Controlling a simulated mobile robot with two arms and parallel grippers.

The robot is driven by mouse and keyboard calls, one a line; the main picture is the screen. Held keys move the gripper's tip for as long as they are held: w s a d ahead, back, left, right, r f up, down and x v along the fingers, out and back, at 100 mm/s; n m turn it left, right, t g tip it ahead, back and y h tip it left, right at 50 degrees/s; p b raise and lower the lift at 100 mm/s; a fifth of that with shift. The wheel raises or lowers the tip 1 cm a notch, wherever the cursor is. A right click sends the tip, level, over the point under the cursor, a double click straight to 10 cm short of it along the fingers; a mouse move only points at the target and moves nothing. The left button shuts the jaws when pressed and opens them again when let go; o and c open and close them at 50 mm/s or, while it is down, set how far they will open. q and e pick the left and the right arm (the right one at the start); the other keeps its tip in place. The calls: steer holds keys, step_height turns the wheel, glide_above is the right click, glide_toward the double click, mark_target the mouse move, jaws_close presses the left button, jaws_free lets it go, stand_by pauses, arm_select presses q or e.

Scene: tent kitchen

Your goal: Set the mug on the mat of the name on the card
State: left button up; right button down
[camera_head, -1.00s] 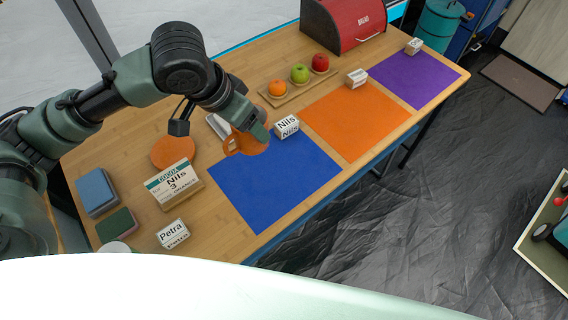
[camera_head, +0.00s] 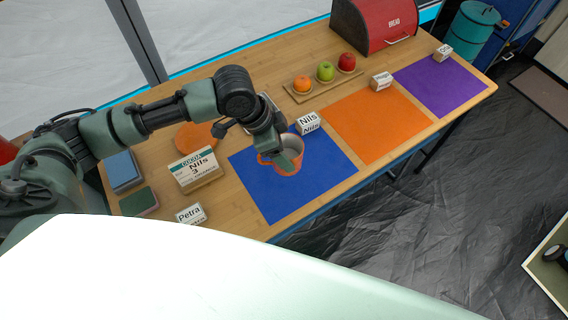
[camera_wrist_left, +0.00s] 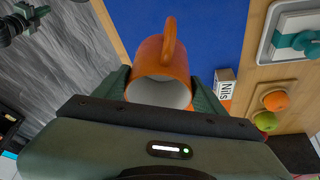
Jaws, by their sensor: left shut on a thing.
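My left gripper (camera_head: 290,158) is shut on the orange mug (camera_head: 284,162), which also shows between the fingers in the left wrist view (camera_wrist_left: 160,75). The mug is over the blue mat (camera_head: 270,205), its grey inside visible; I cannot tell whether it touches the mat. The card (camera_head: 195,169) reads "COCOA Nils 3" and stands left of the blue mat. A name block (camera_head: 308,122) reading "Nils" stands at the blue mat's back edge. A dark part at the top left of the left wrist view looks like my right gripper (camera_wrist_left: 24,20); its jaws are unclear.
An orange mat (camera_head: 375,125) and a purple mat (camera_head: 440,85) lie to the right, each with a name block. A "Petra" block (camera_head: 190,213) stands at front left. A fruit tray (camera_head: 318,88) and red bread box (camera_head: 375,25) are at the back.

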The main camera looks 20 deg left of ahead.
arm_select(q)
step_height(320, 180, down, 8)
steer(key=shift+f, duration=0.15)
stand_by(0.3)
steer(key=o, duration=1.7)
steer(key=shift+f, duration=0.1)
steer(key=v, duration=1.2)
